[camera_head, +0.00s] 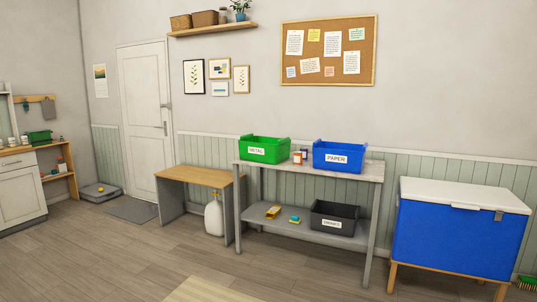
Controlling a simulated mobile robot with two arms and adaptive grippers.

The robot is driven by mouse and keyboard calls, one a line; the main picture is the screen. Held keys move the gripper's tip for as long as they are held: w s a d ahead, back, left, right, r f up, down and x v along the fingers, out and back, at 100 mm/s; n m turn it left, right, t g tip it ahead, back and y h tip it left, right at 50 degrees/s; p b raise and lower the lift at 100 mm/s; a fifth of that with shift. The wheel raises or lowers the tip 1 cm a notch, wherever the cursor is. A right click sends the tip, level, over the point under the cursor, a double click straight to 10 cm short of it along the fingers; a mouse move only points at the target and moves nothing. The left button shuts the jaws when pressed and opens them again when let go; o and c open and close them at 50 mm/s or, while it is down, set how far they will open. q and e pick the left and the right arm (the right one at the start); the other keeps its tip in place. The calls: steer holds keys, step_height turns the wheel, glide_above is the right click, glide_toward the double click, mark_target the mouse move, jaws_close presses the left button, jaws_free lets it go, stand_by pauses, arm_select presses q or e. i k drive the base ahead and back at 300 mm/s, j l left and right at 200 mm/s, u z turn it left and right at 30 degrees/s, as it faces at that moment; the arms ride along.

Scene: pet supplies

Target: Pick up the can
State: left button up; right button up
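Two small can-like items stand close together on the top of the grey two-level table (375,172). They are between a green bin (279,151) labelled METAL and a blue bin (350,151) labelled PAPER. One is a reddish-brown and white item (297,157); the other (304,152) is just to its right. They are too small to tell which is a can. Neither gripper is in view.
The lower shelf holds a dark bin (322,223) and small yellow items (272,212). A wooden side table (205,176) with a white jug (214,217) stands left. A blue cooler (450,235) stands right. A pale wooden surface (213,290) shows at the bottom. Open floor lies in front.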

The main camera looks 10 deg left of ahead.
mark_target(298, 156)
steer(key=i+j+u, duration=0.3)
steer(key=i, duration=0.55)
steer(key=i+u, duration=0.3)
steer(key=i, duration=0.6)
steer(key=i+z, duration=0.25)
steer(key=i, duration=0.2)
steer(key=i+j+z, duration=0.25)
steer(key=i, duration=0.2)
steer(key=i+j+z, duration=0.25)
steer(key=i, duration=0.15)
steer(key=i+j+z, duration=0.25)
steer(key=i, duration=0.15)
